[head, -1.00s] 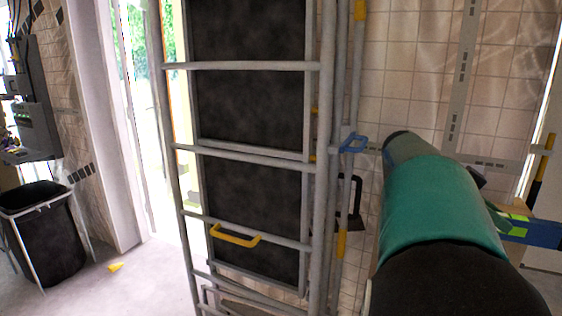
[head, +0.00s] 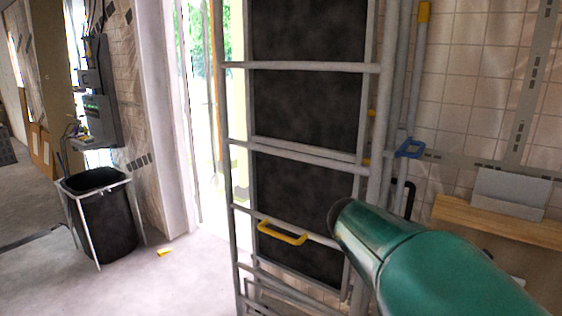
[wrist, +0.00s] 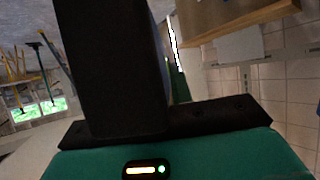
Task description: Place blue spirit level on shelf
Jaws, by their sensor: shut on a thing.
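My gripper (wrist: 112,75) shows in the wrist view as a dark block rising from a black bar on my green wrist; its fingertips cannot be made out. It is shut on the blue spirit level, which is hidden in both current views. The shelf (head: 480,221) is a light wooden board on the tiled wall at the right of the head view. Its wooden surface also shows at the upper right of the wrist view (wrist: 225,18). In the head view my green arm reaches up from the lower right, below and left of the shelf, and my gripper is out of sight.
A grey flat-sided object (head: 512,190) stands on the shelf. A metal ladder-like frame (head: 300,66) with dark panels and a yellow handle (head: 282,233) stands left of my arm. A black bin (head: 105,222) stands at the left. The floor between has a small yellow piece (head: 165,252).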

